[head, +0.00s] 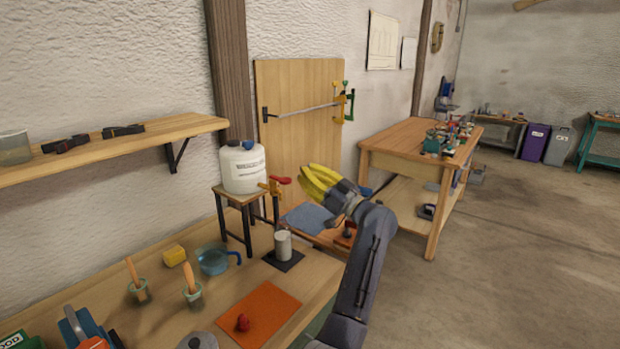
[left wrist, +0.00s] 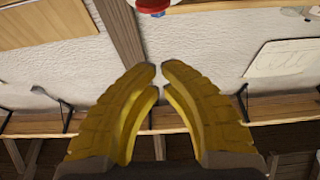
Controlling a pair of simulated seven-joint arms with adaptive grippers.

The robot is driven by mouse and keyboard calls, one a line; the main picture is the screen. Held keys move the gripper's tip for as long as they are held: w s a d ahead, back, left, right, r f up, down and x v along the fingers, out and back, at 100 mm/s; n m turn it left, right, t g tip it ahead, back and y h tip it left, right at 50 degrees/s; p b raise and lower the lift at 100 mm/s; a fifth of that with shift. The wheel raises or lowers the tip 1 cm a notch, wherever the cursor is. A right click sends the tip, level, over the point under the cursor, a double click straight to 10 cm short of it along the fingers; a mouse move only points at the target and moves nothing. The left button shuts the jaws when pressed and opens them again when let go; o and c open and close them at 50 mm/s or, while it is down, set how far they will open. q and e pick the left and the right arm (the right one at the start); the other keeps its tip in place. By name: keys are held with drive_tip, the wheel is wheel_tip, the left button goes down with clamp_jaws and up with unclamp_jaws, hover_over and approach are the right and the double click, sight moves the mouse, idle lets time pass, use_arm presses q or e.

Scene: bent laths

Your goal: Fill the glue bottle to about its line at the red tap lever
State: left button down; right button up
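The glue bottle looks to be the small pale grey cylinder (head: 283,246), upright on a dark pad on the bench, below the tap. Its line and fill level are too small to make out. A white jug (head: 243,167) stands on a small stool and has a brass tap (head: 269,188) with a red lever (head: 281,180). My left gripper (head: 304,173), with yellow fingers, is just right of the lever and seems apart from it. In the left wrist view its fingertips (left wrist: 159,68) nearly meet, with nothing between them. My right gripper is not in view.
An orange mat (head: 262,311) with a red object lies in front. A wall shelf (head: 105,150) is at left. A cluttered workbench (head: 400,136) stands behind.

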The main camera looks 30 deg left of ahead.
sight(290, 182)
use_arm(q)
drive_tip(key=x, duration=0.6)
drive_tip(key=shift+w+a, duration=0.1)
drive_tip(key=shift+a, duration=0.3)
drive_tip(key=shift+d+f, duration=0.1)
drive_tip(key=shift+f, duration=1.7)
